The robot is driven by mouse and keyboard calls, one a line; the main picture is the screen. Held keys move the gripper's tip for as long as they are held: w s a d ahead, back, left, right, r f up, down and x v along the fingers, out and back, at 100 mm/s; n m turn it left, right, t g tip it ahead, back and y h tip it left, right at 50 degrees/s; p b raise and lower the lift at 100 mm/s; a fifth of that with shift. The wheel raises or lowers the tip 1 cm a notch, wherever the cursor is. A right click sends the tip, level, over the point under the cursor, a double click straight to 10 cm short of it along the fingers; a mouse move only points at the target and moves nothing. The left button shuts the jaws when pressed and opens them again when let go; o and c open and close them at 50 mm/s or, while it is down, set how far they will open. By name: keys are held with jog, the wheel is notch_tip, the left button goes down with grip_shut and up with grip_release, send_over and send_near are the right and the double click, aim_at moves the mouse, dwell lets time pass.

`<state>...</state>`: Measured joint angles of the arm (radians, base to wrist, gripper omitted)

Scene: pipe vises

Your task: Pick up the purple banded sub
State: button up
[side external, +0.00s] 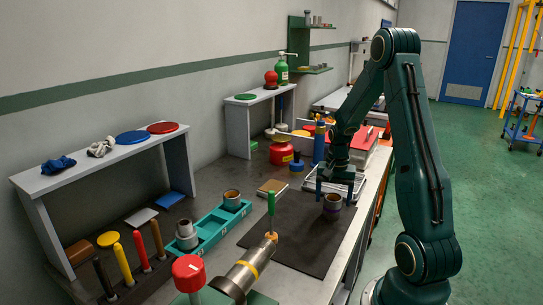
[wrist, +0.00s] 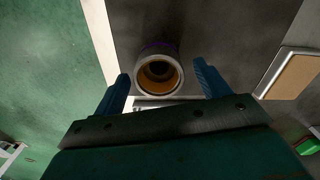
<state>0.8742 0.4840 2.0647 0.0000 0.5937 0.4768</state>
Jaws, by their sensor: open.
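The purple banded sub (side external: 332,207) is a short grey cylinder with a purple band, standing on the dark mat (side external: 290,238) near the bench's right edge. In the wrist view I see its round open end (wrist: 157,74), orange-brown inside, with a strip of purple on its far side. My gripper (side external: 335,187) is open with blue fingers, over the sub in the side view. In the wrist view the sub's end shows between my fingertips (wrist: 162,72), with a gap on each side. I cannot tell how far the fingers reach down beside it.
A teal tray (side external: 212,229) left of the mat holds other fittings. A vise with a clamped pipe (side external: 243,272) and a green-handled tool (side external: 271,207) stand in front. A wire-edged tray (side external: 338,178), a red can (side external: 281,150) and a blue bottle (side external: 319,143) are behind. The mat is mostly clear.

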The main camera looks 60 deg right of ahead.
jog(key=shift+f, duration=1.35)
jog(key=shift+c, duration=0.4)
jog(key=c, duration=1.2)
jog(key=shift+o, duration=0.2)
jog(key=shift+r, duration=0.1)
notch_tip(320, 180, up, 20)
